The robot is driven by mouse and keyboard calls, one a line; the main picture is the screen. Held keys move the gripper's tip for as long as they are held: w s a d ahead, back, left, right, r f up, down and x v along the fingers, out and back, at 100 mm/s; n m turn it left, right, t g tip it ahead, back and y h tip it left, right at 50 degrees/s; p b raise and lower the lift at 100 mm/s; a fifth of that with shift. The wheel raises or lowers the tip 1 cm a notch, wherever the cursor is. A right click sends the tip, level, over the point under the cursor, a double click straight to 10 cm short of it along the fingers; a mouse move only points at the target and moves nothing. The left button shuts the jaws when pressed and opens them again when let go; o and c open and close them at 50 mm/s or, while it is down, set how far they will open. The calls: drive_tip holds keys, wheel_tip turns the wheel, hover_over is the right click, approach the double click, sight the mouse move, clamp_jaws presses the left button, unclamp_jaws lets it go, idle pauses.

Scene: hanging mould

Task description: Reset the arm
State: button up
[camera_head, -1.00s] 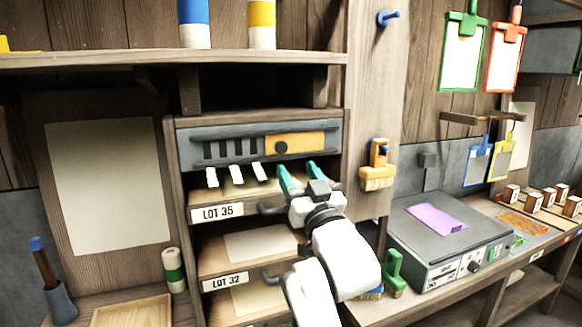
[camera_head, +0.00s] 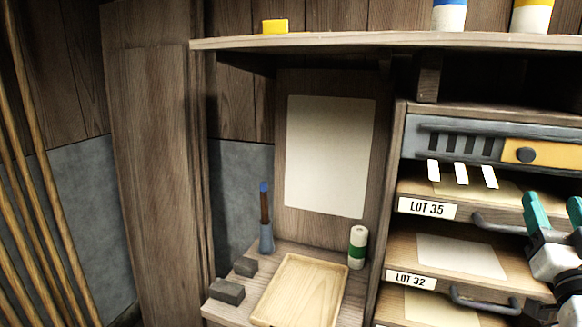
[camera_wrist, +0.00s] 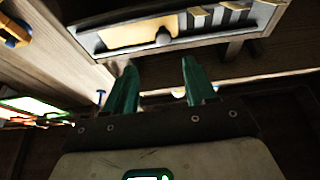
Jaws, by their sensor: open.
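My gripper (camera_head: 554,211) is at the right edge of the head view, its two green fingers spread apart. It is in front of the drawer unit, near the LOT 35 drawer (camera_head: 427,209) and its dark handle. The wrist view shows the same green fingers (camera_wrist: 157,85) apart with nothing between them. Beyond them is the grey and yellow panel (camera_wrist: 135,36) with its round knob. Most of my arm is outside the head view.
The LOT 32 drawer (camera_head: 411,280) is below. At left, a wooden tray (camera_head: 262,318), a green-banded white cylinder (camera_head: 358,247), a blue-tipped tool in a holder (camera_head: 265,220) and grey blocks (camera_head: 227,291) stand on the bench. A shelf (camera_head: 330,41) runs above.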

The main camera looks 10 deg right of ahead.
drive_tip(key=a+f+n+g+y, duration=0.2)
drive_tip(key=a+f+g+y, duration=0.2)
drive_tip(key=f, duration=1)
drive_tip(key=a+f+n+g+y, duration=0.1)
drive_tip(key=a+f+g+y, duration=0.25)
drive_tip(key=f, duration=0.95)
drive_tip(key=s+a+f+n+g+y, duration=0.1)
drive_tip(key=s+a+f+g+y, duration=0.1)
drive_tip(key=s+a+f+g, duration=0.3)
drive_tip(key=s+a+f+n+g+y, duration=0.2)
drive_tip(key=s+a+f+g, duration=0.3)
drive_tip(key=s+f, duration=0.9)
drive_tip(key=shift+s+a+f+y, duration=0.2)
drive_tip(key=shift+s+a+y, duration=0.4)
drive_tip(key=shift+a, duration=0.55)
